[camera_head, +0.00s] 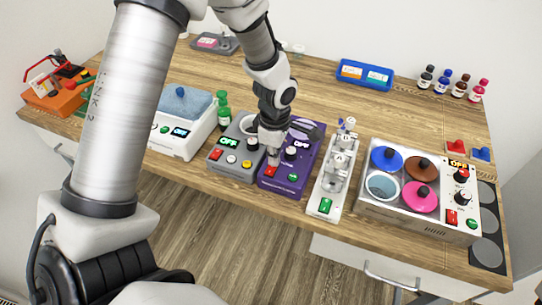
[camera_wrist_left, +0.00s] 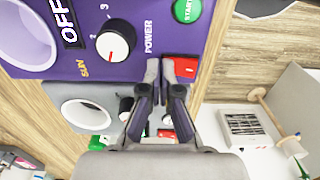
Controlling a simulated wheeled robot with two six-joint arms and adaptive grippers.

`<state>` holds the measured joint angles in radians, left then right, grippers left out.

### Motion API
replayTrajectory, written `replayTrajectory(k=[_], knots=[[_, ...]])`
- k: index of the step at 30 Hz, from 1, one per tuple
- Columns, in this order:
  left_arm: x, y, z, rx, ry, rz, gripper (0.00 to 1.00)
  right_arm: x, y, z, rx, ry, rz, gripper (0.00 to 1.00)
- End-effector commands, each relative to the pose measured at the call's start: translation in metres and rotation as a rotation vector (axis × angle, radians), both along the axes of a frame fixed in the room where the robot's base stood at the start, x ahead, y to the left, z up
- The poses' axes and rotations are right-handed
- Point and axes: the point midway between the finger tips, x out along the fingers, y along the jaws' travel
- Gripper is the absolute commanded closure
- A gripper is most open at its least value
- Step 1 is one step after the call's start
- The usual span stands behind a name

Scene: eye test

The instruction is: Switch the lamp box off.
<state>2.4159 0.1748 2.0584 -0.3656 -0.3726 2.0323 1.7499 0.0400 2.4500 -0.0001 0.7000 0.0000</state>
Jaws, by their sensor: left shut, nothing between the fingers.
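The lamp box is a purple box (camera_head: 294,184) with a dark dial, a green START button (camera_head: 293,177), a red power switch (camera_head: 271,171) and a display (camera_head: 301,143) that reads OFF. In the left wrist view, the purple box (camera_wrist_left: 150,25) fills the top, with the OFF display (camera_wrist_left: 69,22) and the red switch (camera_wrist_left: 187,67) beside the word POWER. My left gripper (camera_head: 272,160) is shut and empty, its fingertips right at the red switch and partly covering it. I cannot tell whether they touch it. My right gripper is not in view.
A grey box (camera_head: 237,150) with buttons stands close on the left of the purple box. A white rack (camera_head: 324,208) with a green switch stands on its right, then a white box with coloured lids (camera_head: 372,212). The wooden table's (camera_head: 420,110) back middle is mostly clear.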

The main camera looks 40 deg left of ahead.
Motion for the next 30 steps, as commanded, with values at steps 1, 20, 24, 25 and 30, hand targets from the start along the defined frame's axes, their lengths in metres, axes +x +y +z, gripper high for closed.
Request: replayTrajectory(k=[1,20,24,25,30], knots=[[0.000,0.000,0.002,0.000,0.000,0.000,1.00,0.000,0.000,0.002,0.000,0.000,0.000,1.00],[0.000,0.000,0.061,0.000,0.000,0.000,1.00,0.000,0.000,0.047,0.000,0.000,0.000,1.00],[0.000,0.000,0.072,0.000,0.000,0.000,1.00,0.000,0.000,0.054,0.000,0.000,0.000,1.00],[0.000,0.000,0.072,0.000,0.000,0.000,1.00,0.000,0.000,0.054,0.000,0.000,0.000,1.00],[0.000,0.000,0.071,0.000,0.000,0.000,1.00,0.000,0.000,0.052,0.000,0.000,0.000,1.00]])
